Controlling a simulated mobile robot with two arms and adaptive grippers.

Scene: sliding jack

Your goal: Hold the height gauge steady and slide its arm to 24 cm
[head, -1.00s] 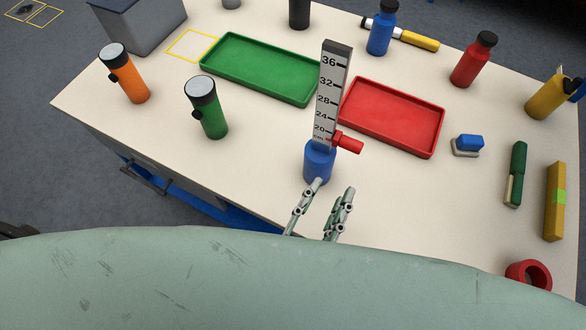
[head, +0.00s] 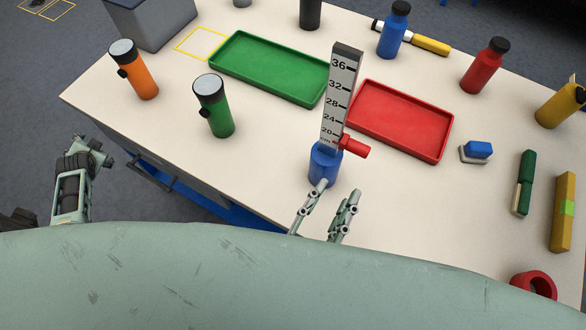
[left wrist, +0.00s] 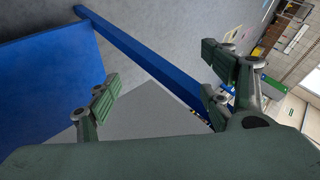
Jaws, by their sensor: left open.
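The height gauge stands upright on the table, with a white scale (head: 341,95) on a blue base (head: 323,166). Its red arm (head: 354,148) sticks out to the right near the bottom of the scale, just below the 20 mark. My right gripper (head: 338,189) is open at the near side of the base. Its left finger overlaps the base's lower edge; I cannot tell if it touches. My left gripper (left wrist: 160,80) is open and empty in the left wrist view. In the head view my left arm is off the table's left side, far from the gauge.
A green tray (head: 270,97) and a red tray (head: 437,157) lie behind the gauge. A green flashlight (head: 218,117) and an orange one (head: 140,76) stand to its left. The table between the flashlights and gauge is clear.

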